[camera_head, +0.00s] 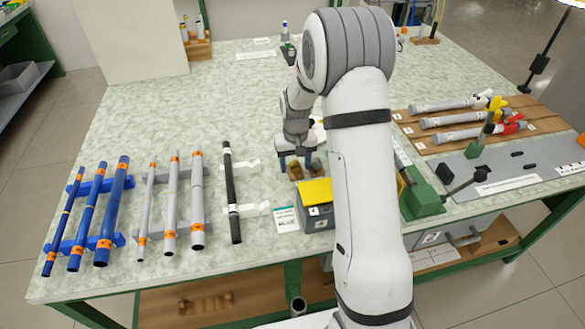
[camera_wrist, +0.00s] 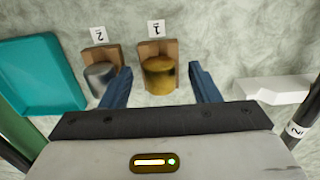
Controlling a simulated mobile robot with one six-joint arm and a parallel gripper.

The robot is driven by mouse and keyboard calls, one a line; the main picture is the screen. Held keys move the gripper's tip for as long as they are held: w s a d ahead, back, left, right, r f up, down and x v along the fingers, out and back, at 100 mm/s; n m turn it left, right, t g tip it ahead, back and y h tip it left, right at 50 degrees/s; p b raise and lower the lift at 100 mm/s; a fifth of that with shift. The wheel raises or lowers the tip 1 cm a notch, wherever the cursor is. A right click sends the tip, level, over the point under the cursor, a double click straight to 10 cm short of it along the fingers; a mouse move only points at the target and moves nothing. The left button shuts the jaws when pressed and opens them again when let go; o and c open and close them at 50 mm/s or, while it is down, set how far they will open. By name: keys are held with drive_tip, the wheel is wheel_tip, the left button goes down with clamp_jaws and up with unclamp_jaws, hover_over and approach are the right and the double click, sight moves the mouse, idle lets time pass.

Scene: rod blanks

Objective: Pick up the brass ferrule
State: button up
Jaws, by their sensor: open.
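The brass ferrule (camera_wrist: 158,76) is a short gold cylinder in a brown holder (camera_wrist: 172,48) with a "1" card behind it in the wrist view. My gripper (camera_wrist: 160,70) is open, with one blue finger to each side of the ferrule. Neither finger visibly touches it, and its height above the ferrule is hard to judge. In the head view my gripper (camera_head: 296,162) is over the small holders, where the ferrule is small and unclear.
A silver ferrule (camera_wrist: 100,78) sits in a second holder, marked "2", close outside the left finger in the wrist view. A teal tray (camera_wrist: 40,78) lies farther left. A white support (camera_wrist: 275,90) and dark rod (camera_wrist: 300,125) are at right.

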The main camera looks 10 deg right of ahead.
drive_tip(key=shift+f, duration=0.1)
drive_tip(key=shift+c, duration=0.3)
drive_tip(key=c, duration=0.8)
